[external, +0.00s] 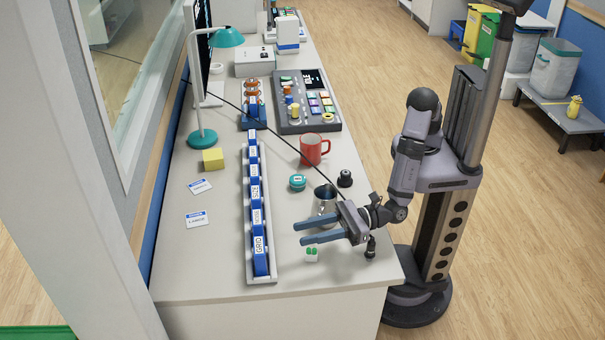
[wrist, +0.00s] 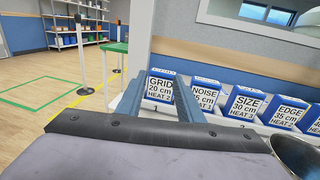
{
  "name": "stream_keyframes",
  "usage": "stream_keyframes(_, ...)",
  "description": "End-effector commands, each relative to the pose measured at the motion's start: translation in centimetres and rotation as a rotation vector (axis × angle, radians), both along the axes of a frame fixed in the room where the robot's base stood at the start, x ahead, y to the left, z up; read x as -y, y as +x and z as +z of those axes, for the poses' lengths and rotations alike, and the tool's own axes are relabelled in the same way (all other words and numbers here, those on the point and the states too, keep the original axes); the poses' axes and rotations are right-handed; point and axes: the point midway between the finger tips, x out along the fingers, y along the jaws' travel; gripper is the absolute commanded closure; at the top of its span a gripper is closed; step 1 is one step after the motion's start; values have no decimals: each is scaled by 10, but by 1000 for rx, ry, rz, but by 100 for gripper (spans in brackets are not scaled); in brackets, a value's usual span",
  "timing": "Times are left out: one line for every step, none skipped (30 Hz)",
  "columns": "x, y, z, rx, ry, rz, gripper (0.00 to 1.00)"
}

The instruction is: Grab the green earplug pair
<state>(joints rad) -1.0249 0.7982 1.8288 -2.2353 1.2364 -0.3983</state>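The green earplug pair (external: 311,254) is a small green-topped item on the white desk near its front edge, in the external view. I do not see it in the wrist view. My gripper (external: 300,233) is open, with its two blue-grey fingers apart and nothing between them. The fingers point left across the desk, above and just behind the earplugs in the picture. In the wrist view the open fingers (wrist: 157,88) reach toward the row of labelled blue boxes.
A metal cup (external: 325,200) stands close behind my gripper. A rail of labelled blue boxes (external: 260,259) runs along the desk to the left. A red mug (external: 312,149), a teal tin (external: 297,182) and a black knob-like object (external: 345,178) stand farther back.

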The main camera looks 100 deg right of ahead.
Motion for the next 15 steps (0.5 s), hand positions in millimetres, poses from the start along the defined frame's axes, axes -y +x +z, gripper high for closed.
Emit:
stream_keyframes(0,0,-1,1,0,-1,66)
stream_keyframes(0,0,-1,1,1,-1,66)
stream_keyframes(0,0,-2,0,0,-1,66)
stream_keyframes(0,0,-4,0,0,-1,66)
stream_keyframes(0,0,-5,-1,-1,-1,66)
stream_keyframes(0,0,-9,-2,-2,-1,66)
stream_keyframes(0,0,-11,-2,-2,-1,66)
stream_keyframes(0,0,-14,-3,-3,-1,66)
stream_keyframes(1,0,-18,-3,-2,-1,66)
stream_keyframes(1,0,-20,-3,-2,-2,66)
stream_keyframes(1,0,-22,-2,-1,-2,66)
stream_keyframes(1,0,-24,-1,-1,-2,66)
stream_keyframes(1,0,-24,-1,0,-2,66)
stream_keyframes(1,0,-24,0,0,-2,66)
stream_keyframes(1,0,-25,0,0,-2,66)
